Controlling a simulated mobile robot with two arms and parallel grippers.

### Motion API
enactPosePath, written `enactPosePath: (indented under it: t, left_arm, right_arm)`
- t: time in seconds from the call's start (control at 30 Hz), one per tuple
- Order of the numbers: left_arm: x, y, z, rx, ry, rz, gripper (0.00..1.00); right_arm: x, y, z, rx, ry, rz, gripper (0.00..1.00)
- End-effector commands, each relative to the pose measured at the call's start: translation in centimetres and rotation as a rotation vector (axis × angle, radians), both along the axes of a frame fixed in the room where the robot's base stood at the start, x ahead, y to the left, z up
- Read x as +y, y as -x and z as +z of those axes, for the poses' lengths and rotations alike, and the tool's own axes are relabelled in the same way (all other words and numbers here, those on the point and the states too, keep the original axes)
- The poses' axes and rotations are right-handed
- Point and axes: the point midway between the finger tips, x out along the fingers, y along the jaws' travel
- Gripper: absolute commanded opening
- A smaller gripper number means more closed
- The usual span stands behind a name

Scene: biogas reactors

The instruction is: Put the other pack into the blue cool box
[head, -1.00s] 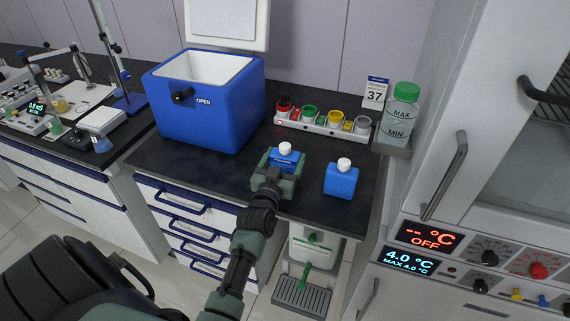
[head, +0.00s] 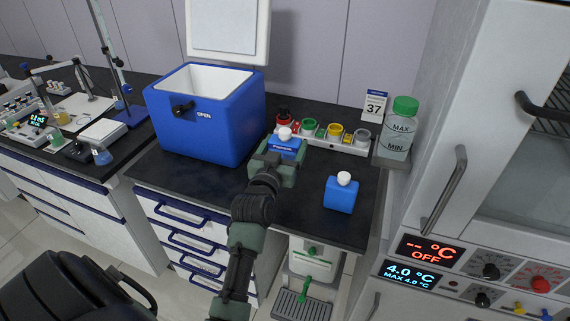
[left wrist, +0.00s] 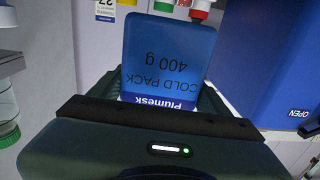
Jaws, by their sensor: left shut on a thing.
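My left gripper (head: 281,160) is shut on a blue cold pack (head: 285,147) with a white cap, beside the cool box's right front. In the left wrist view the held pack (left wrist: 168,58) shows its label, "COLD PACK 400 g", between the fingers. Another blue pack (head: 341,194) with a white cap stands upright on the dark counter to the right. The blue cool box (head: 205,130) stands open on the counter to the left, its white lid (head: 228,28) raised. The box's floor is hidden. My right gripper is not in view.
A rack (head: 325,138) with several coloured caps lies behind the held pack. A green-capped bottle (head: 400,128) stands at the right by a sign (head: 375,105) reading 37. A white cabinet (head: 500,170) closes off the right. The counter (head: 190,185) before the box is clear.

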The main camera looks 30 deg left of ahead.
Motion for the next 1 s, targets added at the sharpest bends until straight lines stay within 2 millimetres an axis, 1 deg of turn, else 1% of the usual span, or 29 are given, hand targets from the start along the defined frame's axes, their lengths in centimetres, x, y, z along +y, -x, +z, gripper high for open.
enactPosePath:
  t: [0.03, 0.1, 0.2, 0.33, 0.4, 0.5, 0.67, 0.77, 0.87, 0.97, 1.0]
  left_arm:
    - [0.0, -0.1, 2.1, -0.012, -0.002, 0.001, 0.14]
    - [0.1, 0.0, 4.1, -0.012, -0.003, 0.001, 0.14]
    - [0.0, 0.0, 6.4, -0.01, -0.002, 0.001, 0.14]
    - [0.0, 0.0, 8.8, -0.008, 0.0, 0.001, 0.14]
    - [0.0, 0.0, 9.6, -0.007, -0.001, 0.0, 0.14]
    - [0.0, 0.0, 10.4, -0.004, -0.001, 0.001, 0.14]
    - [0.0, 0.0, 10.9, -0.004, -0.001, 0.0, 0.14]
    - [-0.3, 0.3, 10.3, 0.0, -0.001, -0.005, 0.14]
    - [-1.5, 1.1, 8.8, 0.004, 0.0, -0.023, 0.14]
    - [-3.6, 2.9, 6.5, 0.008, 0.001, -0.058, 0.14]
    - [-4.6, 3.8, 5.4, 0.009, 0.001, -0.075, 0.14]
  right_arm:
    - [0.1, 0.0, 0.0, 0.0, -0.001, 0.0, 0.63]
    - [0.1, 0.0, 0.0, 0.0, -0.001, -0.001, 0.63]
    - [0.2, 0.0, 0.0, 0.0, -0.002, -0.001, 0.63]
    - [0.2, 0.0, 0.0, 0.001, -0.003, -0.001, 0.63]
    - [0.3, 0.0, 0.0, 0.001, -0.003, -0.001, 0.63]
    - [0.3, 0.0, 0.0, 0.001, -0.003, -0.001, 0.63]
    - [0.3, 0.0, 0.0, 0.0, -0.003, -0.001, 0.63]
    - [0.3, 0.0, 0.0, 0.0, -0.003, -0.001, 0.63]
    - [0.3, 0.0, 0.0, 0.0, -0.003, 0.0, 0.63]
    - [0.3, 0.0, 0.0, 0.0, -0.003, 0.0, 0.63]
    - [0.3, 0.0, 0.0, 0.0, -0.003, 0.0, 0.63]
